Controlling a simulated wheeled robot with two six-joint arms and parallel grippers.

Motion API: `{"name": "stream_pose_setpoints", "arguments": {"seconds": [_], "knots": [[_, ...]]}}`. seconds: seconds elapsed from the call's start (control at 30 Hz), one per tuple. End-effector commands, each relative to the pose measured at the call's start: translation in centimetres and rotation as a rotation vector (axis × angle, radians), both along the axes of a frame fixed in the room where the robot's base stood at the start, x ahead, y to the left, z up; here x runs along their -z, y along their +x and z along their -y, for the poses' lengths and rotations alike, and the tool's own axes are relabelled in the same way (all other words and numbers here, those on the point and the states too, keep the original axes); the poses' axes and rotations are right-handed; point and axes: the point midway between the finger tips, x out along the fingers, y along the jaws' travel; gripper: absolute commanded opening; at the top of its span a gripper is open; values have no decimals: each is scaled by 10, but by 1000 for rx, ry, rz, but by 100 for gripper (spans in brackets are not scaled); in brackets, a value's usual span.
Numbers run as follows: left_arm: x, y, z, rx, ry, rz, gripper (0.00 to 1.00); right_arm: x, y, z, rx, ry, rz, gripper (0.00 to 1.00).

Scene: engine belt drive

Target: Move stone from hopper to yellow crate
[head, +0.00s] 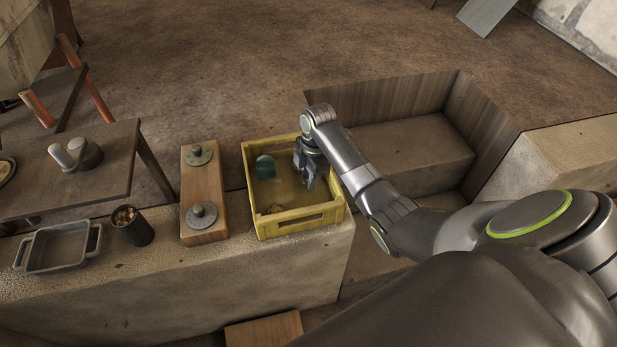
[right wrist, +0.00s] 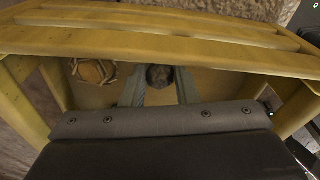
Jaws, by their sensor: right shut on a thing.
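The yellow crate (head: 293,224) stands on the stone ledge, and its slats also show in the right wrist view (right wrist: 160,32). My right gripper (head: 311,182) reaches down into the right part of the crate. In the right wrist view my right gripper (right wrist: 160,88) is shut on a dark, round stone (right wrist: 160,75), held between the fingertips inside the crate. Whether the stone touches the crate floor cannot be told. In the head view the stone is hidden by the gripper. I cannot identify the hopper for sure. My left gripper is not in view.
The crate also holds a teal piece (head: 265,166) and a round brown bundle (right wrist: 93,70). Left of it are a wooden block with two metal knobs (head: 204,185), a dark cup (head: 133,226), a grey tray (head: 57,249) and a wooden table (head: 112,165). A recessed pit lies behind my right arm.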

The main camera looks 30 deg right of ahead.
Motion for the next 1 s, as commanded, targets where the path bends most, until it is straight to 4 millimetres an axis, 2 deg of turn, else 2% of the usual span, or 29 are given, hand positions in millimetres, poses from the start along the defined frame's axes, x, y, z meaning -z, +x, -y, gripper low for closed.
{"name": "stream_pose_setpoints", "arguments": {"seconds": [0.1, 0.43, 0.47, 0.6, 0.87, 1.0], "knots": [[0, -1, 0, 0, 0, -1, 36, 8, 0, 0, -1, 0, 0, 6], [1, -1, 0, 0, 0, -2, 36, 11, 0, 0, -1, -1, 1, 6], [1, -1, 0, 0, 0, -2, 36, 11, 0, 0, -1, -1, 2, 29], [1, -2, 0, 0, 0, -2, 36, 11, 0, 0, -1, -1, 2, 47], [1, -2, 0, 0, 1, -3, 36, 10, 0, 0, 0, -1, 2, 49], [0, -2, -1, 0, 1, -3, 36, 3, 1, 1, -1, -1, 4, 49]]}}
